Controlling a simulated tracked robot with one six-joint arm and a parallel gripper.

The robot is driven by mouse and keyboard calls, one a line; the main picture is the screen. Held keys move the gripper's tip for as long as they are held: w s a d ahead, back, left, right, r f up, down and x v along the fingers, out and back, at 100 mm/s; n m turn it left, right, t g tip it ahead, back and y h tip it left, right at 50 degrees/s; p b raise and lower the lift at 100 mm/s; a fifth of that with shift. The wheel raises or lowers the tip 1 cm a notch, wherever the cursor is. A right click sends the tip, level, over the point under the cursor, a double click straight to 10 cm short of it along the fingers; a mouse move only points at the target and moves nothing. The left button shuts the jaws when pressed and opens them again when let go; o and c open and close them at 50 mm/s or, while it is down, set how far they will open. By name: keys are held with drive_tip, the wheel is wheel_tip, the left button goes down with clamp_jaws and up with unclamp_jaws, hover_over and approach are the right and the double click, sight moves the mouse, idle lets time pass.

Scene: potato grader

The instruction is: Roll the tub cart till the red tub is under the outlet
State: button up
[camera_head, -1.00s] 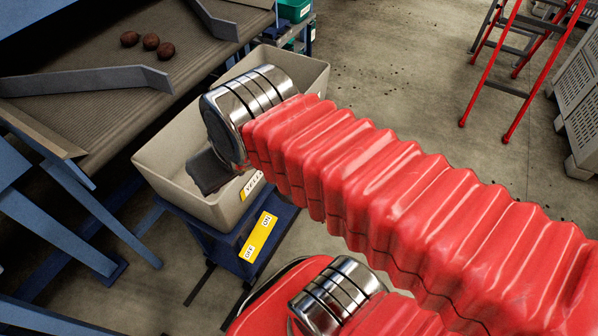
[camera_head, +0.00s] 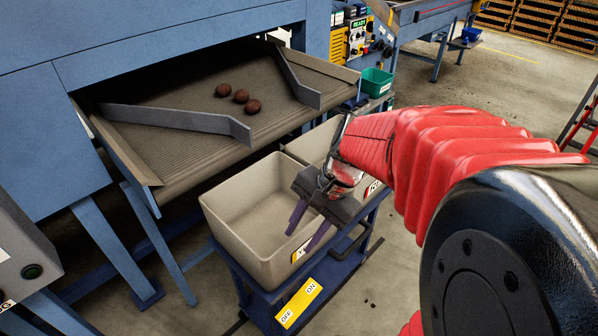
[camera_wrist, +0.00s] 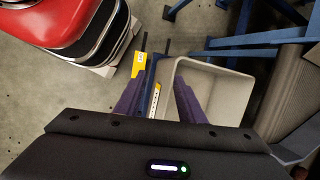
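The blue tub cart (camera_head: 258,300) carries two beige tubs. The near tub (camera_head: 228,222) has a yellow-edged label and looks empty. The far tub (camera_head: 312,141) has a label with red on it (camera_head: 373,188); my arm and gripper partly hide this tub. No tub is red in body. The near tub stands by the lower edge of the sloping belt (camera_head: 190,172), whose two grey guides leave a gap between them. My gripper (camera_head: 308,226) is open and empty, pointing down over the near tub's label side. In the wrist view its fingers (camera_wrist: 158,96) are apart, beside a tub (camera_wrist: 222,66).
Several dark potatoes (camera_head: 240,96) lie on the belt between the guides. A yellow OFF/ON plate (camera_head: 299,303) is on the cart. A green bin (camera_head: 376,82) and control panel (camera_head: 362,38) stand behind. Blue machine legs (camera_head: 115,245) are left of the cart.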

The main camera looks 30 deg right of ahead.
drive_tip(key=w+d+f+m+t+y, duration=0.2)
drive_tip(key=d+f+m+y, duration=0.1)
drive_tip(key=d+f+m, duration=0.5)
drive_tip(key=w+d+f+m+t+y, duration=0.25)
drive_tip(key=d+f+m, duration=0.4)
drive_tip(key=m, duration=0.35)
drive_tip(key=m+t+h, duration=0.4)
drive_tip(key=m+t, duration=0.5)
drive_tip(key=m, duration=1)
approach(355, 245)
drive_tip(key=s+d, duration=0.2)
drive_tip(key=s, duration=0.1)
drive_tip(key=shift+a, duration=0.1)
drive_tip(key=shift+g, duration=0.25)
drive_tip(key=x, duration=1.3)
drive_tip(key=shift+w+a, duration=0.1)
drive_tip(key=shift+w, duration=0.3)
drive_tip(key=shift+c, duration=0.6)
